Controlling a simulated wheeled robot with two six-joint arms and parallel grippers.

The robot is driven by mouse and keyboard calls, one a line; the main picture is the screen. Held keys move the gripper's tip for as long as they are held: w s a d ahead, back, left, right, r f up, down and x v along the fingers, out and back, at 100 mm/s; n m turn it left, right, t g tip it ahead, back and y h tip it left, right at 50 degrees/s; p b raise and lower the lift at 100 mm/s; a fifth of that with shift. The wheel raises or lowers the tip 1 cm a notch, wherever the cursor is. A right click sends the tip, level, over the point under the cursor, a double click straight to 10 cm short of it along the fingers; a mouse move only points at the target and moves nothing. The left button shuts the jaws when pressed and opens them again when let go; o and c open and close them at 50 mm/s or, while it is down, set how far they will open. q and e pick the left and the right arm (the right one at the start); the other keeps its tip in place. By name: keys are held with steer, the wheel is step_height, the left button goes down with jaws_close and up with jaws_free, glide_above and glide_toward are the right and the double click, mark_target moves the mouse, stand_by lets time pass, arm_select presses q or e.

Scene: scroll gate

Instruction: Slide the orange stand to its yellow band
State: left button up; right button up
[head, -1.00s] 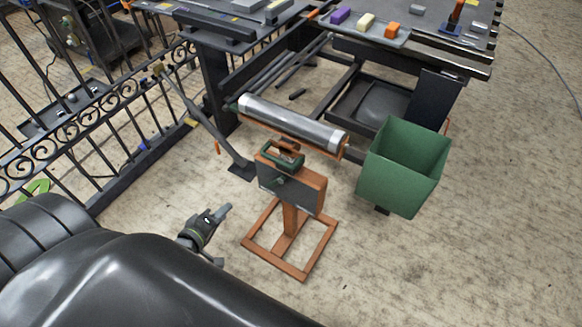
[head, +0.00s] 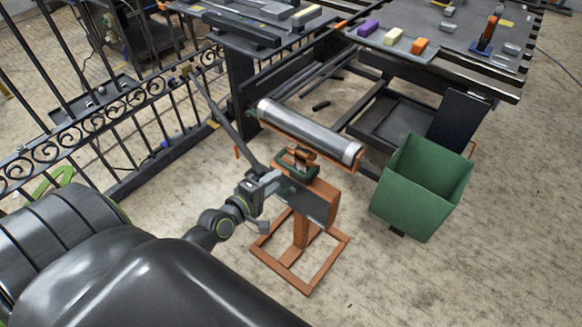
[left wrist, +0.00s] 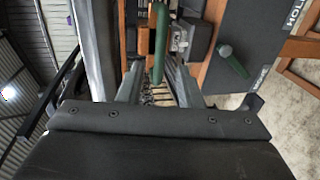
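The orange stand (head: 301,232) stands upright on the floor in the middle of the head view, on an open rectangular base. A grey box with a green handle (head: 296,163) sits at its top, beside a silver roller (head: 310,131). My left gripper (head: 279,181) reaches the left side of the stand's top. In the left wrist view its fingers (left wrist: 156,84) are apart, with a green bar (left wrist: 160,42) between them and gaps on both sides. My right gripper is not in view.
A green bin (head: 420,190) is right of the stand. A dark workbench (head: 440,50) with coloured blocks is behind. A black iron fence (head: 120,125) runs along the left. The floor in front and to the right is clear.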

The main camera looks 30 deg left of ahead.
mark_target(291, 167)
arm_select(q)
steer(key=x, duration=0.8)
steer(key=shift+f+b, duration=0.1)
steer(key=shift+b, duration=0.25)
steer(key=shift+w, duration=0.1)
jaws_close()
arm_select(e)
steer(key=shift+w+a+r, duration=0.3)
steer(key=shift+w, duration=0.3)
